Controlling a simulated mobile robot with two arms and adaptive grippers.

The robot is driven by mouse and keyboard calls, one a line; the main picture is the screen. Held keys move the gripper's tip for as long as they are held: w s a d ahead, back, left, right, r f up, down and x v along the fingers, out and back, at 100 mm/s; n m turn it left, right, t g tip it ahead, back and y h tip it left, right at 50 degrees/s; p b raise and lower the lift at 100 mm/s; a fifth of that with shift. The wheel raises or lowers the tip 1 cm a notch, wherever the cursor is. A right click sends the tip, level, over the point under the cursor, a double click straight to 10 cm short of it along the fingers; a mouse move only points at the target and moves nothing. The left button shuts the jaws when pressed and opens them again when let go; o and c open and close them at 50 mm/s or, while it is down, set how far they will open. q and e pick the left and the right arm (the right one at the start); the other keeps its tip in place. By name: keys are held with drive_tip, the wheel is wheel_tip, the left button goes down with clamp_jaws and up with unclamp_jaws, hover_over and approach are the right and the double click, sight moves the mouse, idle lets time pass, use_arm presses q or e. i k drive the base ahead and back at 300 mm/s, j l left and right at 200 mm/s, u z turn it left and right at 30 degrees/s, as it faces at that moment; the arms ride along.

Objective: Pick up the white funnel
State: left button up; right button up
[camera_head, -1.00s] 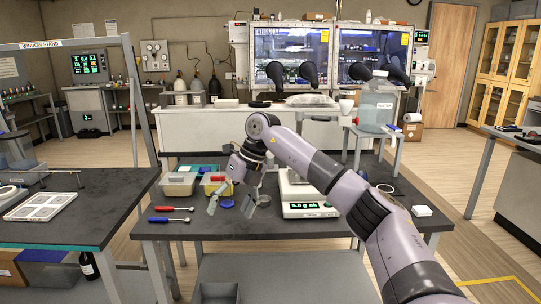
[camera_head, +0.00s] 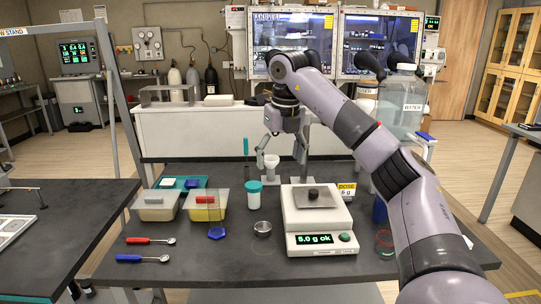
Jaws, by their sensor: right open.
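A small white funnel (camera_head: 271,161) shows near the back edge of the dark table, left of the scale. My right gripper (camera_head: 280,157) points down from above, open, with its fingertips at about the funnel's height. The funnel appears between the fingers, closer to the left one. I cannot tell whether a finger touches it. My left gripper is not in view.
A scale (camera_head: 316,221) with a dark weight stands right of centre. A teal-capped bottle (camera_head: 254,197), metal cup (camera_head: 263,229), blue cap (camera_head: 217,233), tubs (camera_head: 156,208) and red and blue spoons (camera_head: 142,259) lie around. The table's front middle is clear.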

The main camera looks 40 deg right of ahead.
sight(271, 169)
drive_tip(key=i+l, duration=0.85)
drive_tip(key=l, duration=0.3)
